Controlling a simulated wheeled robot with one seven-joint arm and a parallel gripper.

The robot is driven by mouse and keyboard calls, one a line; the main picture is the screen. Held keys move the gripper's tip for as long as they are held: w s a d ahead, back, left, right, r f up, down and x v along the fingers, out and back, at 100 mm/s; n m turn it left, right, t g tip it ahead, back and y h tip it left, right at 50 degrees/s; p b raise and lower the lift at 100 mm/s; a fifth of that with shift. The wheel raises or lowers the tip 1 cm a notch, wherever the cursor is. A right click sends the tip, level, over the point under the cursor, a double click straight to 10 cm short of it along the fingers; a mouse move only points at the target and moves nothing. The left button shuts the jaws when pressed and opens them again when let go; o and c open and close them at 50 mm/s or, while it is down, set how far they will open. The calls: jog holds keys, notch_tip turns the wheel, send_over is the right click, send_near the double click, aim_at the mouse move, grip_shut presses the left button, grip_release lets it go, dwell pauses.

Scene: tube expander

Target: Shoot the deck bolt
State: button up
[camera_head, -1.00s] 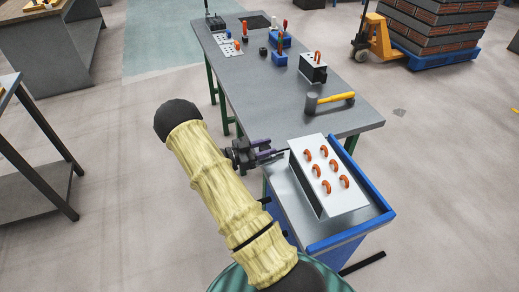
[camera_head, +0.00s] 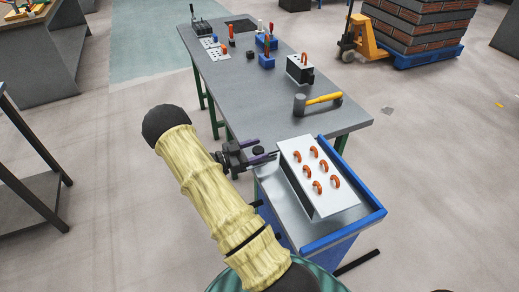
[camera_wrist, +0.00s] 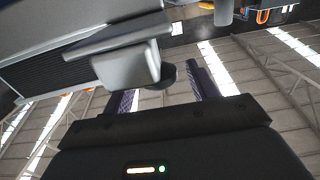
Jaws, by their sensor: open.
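My gripper (camera_head: 266,149) is open at the left side of the blue-edged deck (camera_head: 343,238), near the far left corner of the white block with several orange rings (camera_head: 327,201). Its two purple fingers point right. A small dark round knob (camera_head: 258,150) shows between the fingers; it may be the deck bolt's knob. The wrist view shows a dark disc (camera_wrist: 169,76) between the open fingers (camera_wrist: 163,88), beside a light grey block (camera_wrist: 128,68). I cannot tell whether the fingers touch it. The rest of the bolt is not clearly visible.
A long grey bench (camera_head: 237,95) runs behind the deck. A yellow-handled hammer (camera_head: 322,99), a ringed box (camera_head: 300,70) and tools on blue blocks (camera_head: 267,45) stand on it. A dark-legged table (camera_head: 35,185) is at the left. The floor between is open.

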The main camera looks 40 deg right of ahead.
jog(key=b+v, duration=0.1)
jog(key=v, duration=1.5)
jog(key=shift+b, duration=0.35)
